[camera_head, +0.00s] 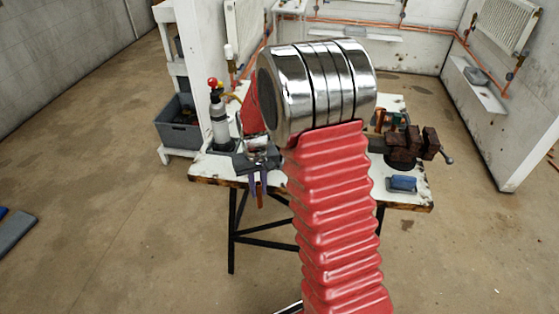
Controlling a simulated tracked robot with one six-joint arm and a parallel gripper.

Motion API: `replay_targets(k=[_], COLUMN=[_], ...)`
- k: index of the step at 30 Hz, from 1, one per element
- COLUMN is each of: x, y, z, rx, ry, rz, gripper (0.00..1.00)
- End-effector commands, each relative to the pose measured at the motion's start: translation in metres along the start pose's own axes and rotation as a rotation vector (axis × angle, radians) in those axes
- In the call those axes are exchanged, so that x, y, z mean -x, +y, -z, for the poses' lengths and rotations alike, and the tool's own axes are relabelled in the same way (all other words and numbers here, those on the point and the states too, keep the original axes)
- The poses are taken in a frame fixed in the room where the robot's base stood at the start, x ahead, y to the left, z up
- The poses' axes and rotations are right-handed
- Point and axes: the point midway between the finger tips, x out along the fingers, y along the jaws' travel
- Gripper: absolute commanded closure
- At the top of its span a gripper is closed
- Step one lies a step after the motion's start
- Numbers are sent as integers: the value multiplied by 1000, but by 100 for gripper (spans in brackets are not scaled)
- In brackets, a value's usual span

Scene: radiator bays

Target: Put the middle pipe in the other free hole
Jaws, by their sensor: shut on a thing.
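My gripper (258,188) hangs at the front left edge of the white workbench (405,192), small and partly hidden behind my red arm. I cannot make out any hole or the other pipes. My red ribbed arm with its chrome joint covers the middle of the bench.
A bottle with a red top (218,120) stands at the bench's left. A rusty vise (408,148) and a blue object (402,184) are at its right. A grey crate (180,128) sits on a shelf unit at left. Floor is open around the bench.

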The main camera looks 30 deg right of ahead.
Motion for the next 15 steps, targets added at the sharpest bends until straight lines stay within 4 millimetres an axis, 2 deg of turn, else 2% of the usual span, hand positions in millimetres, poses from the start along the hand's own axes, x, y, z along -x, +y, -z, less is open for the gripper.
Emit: replay_targets(k=[1,6,10,15], x=[-17,-61,-79,-83], y=[-16,-55,-70,-75], z=[-5,-15,-19,-20], rx=[26,90,114,121], ry=[-7,-4,-2,1], rz=[0,0,0,0], gripper=[100,100,100,100])
